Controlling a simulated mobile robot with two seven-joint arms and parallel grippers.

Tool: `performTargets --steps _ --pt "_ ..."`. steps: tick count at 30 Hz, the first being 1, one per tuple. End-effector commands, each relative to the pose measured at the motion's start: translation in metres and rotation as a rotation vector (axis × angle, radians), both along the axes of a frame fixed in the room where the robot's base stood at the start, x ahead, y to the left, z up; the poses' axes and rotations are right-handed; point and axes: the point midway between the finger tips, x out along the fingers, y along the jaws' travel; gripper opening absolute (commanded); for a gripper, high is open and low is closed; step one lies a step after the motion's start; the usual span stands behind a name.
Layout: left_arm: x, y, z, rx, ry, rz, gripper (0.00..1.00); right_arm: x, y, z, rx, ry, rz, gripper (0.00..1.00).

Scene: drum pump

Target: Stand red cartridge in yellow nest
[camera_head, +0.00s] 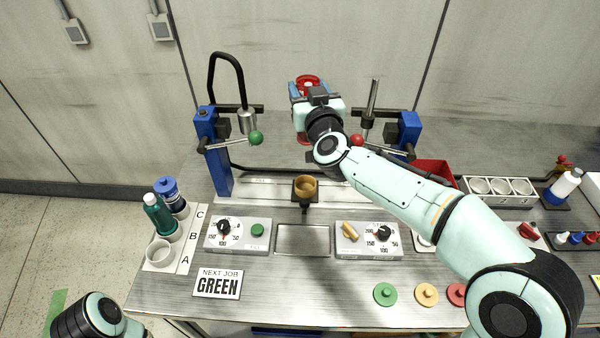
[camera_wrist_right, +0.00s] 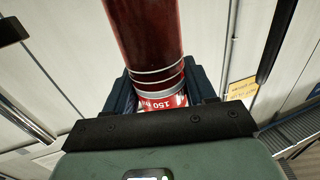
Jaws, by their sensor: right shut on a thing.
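My right gripper (camera_head: 312,97) is raised at the back of the bench, between the two blue stands. It is shut on the red cartridge (camera_head: 308,80), whose red top shows above the fingers. In the right wrist view the red cartridge (camera_wrist_right: 150,40) is a long dark red cylinder with wire rings and a red-and-white label between the fingers (camera_wrist_right: 160,92). A tan-yellow cup (camera_head: 305,188), which looks like the yellow nest, stands at the bench middle, in front of the gripper and apart from the cartridge. Of my left arm only a link shows; its gripper is out of view.
Blue stands (camera_head: 211,150) and (camera_head: 408,130) carry levers with green (camera_head: 256,138) and red knobs. Dial boxes (camera_head: 238,234) and (camera_head: 369,240) flank a bare metal plate (camera_head: 302,240). Bottles (camera_head: 158,212) stand in the left rack. A red bin (camera_head: 436,172) is at right.

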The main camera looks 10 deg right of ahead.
Motion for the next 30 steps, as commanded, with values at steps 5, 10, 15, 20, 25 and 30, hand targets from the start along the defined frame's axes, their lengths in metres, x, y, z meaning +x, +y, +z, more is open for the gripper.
performTargets --steps 5,10,15,20,25,30 --pt "-0.003 0.000 -0.006 0.000 0.005 0.001 0.43 0.000 0.000 -0.010 -0.001 0.000 -0.001 0.00" --pt "-0.011 0.000 -0.027 0.000 0.014 0.001 0.43 -0.001 -0.001 -0.054 -0.002 0.005 -0.001 0.00" --pt "-0.015 0.000 -0.044 0.000 0.019 0.001 0.43 -0.001 -0.001 -0.099 -0.002 0.004 0.000 0.00" --pt "-0.015 0.000 -0.050 0.000 0.016 0.001 0.43 0.000 -0.001 -0.130 0.000 0.001 -0.001 0.00" --pt "-0.014 0.000 -0.051 0.001 0.010 0.002 0.43 -0.001 0.000 -0.143 0.001 -0.002 0.001 0.00" --pt "-0.012 0.000 -0.055 0.002 0.004 0.004 0.43 -0.001 0.000 -0.167 -0.001 0.002 0.000 0.00"
